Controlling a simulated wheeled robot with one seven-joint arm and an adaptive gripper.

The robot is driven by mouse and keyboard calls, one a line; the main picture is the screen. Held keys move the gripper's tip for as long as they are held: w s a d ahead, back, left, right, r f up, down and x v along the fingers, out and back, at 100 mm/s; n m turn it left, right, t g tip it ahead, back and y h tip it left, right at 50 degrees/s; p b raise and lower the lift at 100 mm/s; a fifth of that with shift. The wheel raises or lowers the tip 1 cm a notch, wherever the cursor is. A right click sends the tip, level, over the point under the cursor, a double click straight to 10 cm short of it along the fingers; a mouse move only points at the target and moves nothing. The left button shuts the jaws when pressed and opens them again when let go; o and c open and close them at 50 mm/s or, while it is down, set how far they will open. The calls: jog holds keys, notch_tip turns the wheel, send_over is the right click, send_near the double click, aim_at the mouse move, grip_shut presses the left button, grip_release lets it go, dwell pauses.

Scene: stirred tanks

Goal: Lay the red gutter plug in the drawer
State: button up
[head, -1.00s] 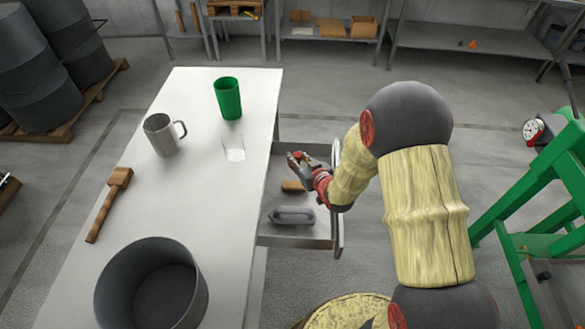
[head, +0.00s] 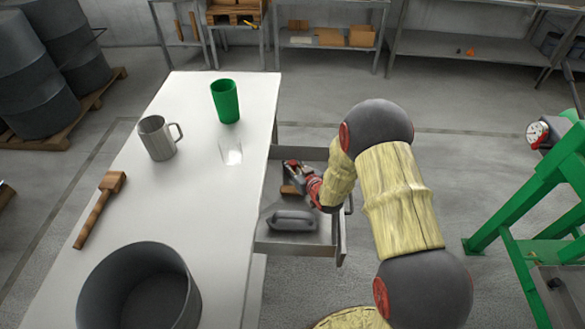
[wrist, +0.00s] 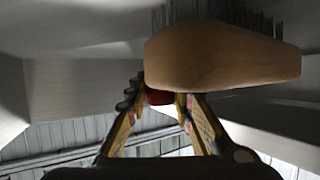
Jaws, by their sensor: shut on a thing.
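The drawer (head: 298,249) is pulled out from the right side of the white table in the head view. My gripper (head: 289,168) reaches down into or just over the far part of the drawer. In the wrist view my gripper (wrist: 160,100) is shut on the small red gutter plug (wrist: 157,97), which shows between the fingertips. A wooden brush (wrist: 222,58) with dark bristles is close beside the fingertips there. I cannot tell whether the plug touches the drawer floor.
A grey handled tool (head: 292,219) lies in the near part of the drawer. On the table (head: 205,205) are a green cup (head: 226,101), a steel mug (head: 157,138), a clear glass (head: 231,152), a wooden mallet (head: 99,207) and a large grey pot (head: 140,290).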

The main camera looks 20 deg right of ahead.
jog(key=shift+f, duration=0.15)
jog(key=o, duration=0.9)
jog(key=shift+o, duration=0.2)
